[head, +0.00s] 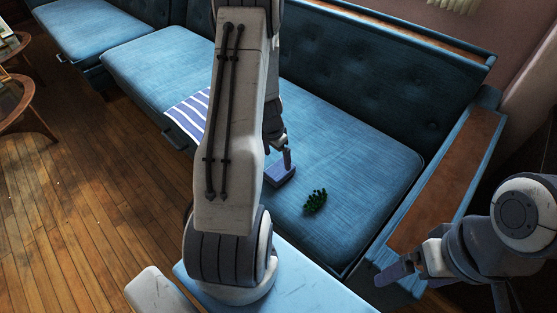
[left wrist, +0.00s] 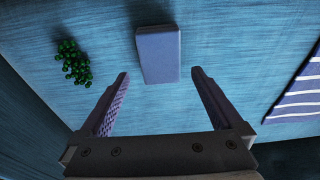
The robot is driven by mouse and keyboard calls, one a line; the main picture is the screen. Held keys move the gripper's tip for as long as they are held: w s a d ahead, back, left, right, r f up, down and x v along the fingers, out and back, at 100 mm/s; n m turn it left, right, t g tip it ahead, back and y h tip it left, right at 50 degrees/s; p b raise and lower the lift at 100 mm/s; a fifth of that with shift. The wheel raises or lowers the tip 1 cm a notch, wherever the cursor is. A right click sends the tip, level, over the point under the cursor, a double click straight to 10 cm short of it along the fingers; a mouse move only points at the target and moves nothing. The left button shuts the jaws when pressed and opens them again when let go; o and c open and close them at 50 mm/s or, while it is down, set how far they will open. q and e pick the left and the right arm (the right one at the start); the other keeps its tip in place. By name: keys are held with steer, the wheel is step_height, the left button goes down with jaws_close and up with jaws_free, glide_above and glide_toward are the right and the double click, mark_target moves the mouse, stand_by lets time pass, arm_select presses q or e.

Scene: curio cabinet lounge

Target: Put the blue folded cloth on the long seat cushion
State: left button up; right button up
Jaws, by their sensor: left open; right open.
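The blue folded cloth (left wrist: 158,56) is a small, flat, blue-violet block lying on the long seat cushion (head: 352,160). In the head view the cloth (head: 279,178) is partly hidden by my left gripper (head: 279,155). In the left wrist view my left gripper (left wrist: 160,85) is open and empty, with the cloth just beyond its fingertips, roughly centred between them and apart from both. My right gripper (head: 405,269) is open and empty by the wooden armrest at the lower right.
A bunch of green grapes (head: 315,201) lies on the cushion; it also shows in the left wrist view (left wrist: 73,62). A white-and-blue striped cloth (head: 188,118) hangs over the cushion's front edge. A wooden armrest (head: 447,185) bounds the right end. The cushion's back right is clear.

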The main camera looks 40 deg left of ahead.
mark_target(279, 169)
arm_select(q)
steer(key=r, duration=0.3)
steer(key=r+p, duration=0.1)
steer(key=shift+s+r, duration=0.15)
steer(key=shift+s, duration=0.2)
steer(key=f+b, duration=0.2)
steer(key=f, duration=0.2)
steer(key=w+f+b, duration=0.1)
steer(key=f+b, duration=0.1)
steer(key=f, duration=0.2)
steer(key=w+f+b, duration=0.1)
steer(key=f+b, duration=0.1)
steer(key=f, duration=0.2)
steer(key=shift+f, duration=0.15)
steer(key=shift+r+p, duration=0.7)
steer(key=shift+r, duration=0.2)
steer(key=shift+s+r+p, duration=0.1)
steer(key=shift+r+p, duration=0.2)
steer(key=shift+r, duration=0.3)
steer(key=shift+d+f, duration=0.1)
